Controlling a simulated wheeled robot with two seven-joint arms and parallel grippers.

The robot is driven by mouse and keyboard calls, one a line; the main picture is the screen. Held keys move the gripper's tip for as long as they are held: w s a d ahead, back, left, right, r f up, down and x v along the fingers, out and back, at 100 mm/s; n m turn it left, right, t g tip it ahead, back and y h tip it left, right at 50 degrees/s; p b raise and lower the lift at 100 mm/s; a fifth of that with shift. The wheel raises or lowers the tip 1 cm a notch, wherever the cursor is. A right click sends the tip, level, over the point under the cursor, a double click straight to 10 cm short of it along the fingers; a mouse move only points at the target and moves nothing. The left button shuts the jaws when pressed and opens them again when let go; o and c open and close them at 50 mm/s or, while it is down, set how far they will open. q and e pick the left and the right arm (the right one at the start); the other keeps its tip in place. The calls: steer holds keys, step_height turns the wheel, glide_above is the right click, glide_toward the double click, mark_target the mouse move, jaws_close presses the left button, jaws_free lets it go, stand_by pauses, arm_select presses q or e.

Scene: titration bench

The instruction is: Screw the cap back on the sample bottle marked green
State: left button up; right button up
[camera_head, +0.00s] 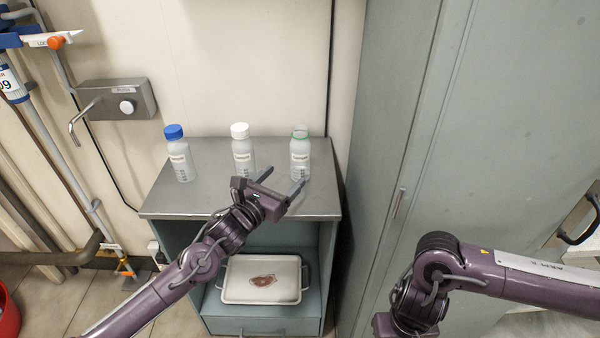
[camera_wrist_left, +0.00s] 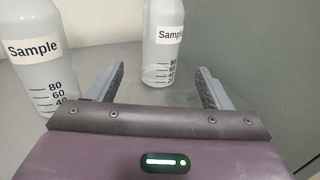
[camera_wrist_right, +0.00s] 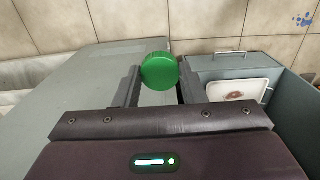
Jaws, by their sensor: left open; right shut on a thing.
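The green-marked sample bottle (camera_head: 300,155) stands upright and uncapped at the right of the steel cabinet top, a green ring at its neck. It also shows in the left wrist view (camera_wrist_left: 163,50), ahead of and between the fingers. My left gripper (camera_head: 279,182) is open and empty, in front of that bottle, its fingers apart from it. It shows in the left wrist view (camera_wrist_left: 160,92) too. My right gripper (camera_wrist_right: 158,85) is shut on the green cap (camera_wrist_right: 159,71). In the head view the right gripper is out of frame below; only its arm shows.
A blue-capped bottle (camera_head: 179,153) and a white-capped bottle (camera_head: 242,150) stand left of the green one on the cabinet top (camera_head: 215,200). A white tray (camera_head: 235,292) sits on the shelf below. A tall grey cabinet (camera_head: 400,120) bounds the right side.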

mark_target(295, 155)
arm_select(q)
steer(key=b+x, duration=0.4)
steer(key=x, duration=0.3)
steer(key=shift+w+d+f, duration=0.1)
steer(key=shift+d+f, duration=0.05)
steer(key=shift+f, duration=0.05)
steer(key=shift+w+d+r+b, duration=0.2)
steer(key=shift+w+d+b, duration=0.1)
steer(key=shift+w+b, duration=0.2)
steer(key=c, duration=1.4)
steer(key=shift+o, duration=0.2)
steer(key=shift+s+r+p, duration=0.1)
steer(key=shift+r+p, duration=1)
steer(key=shift+r, duration=0.7)
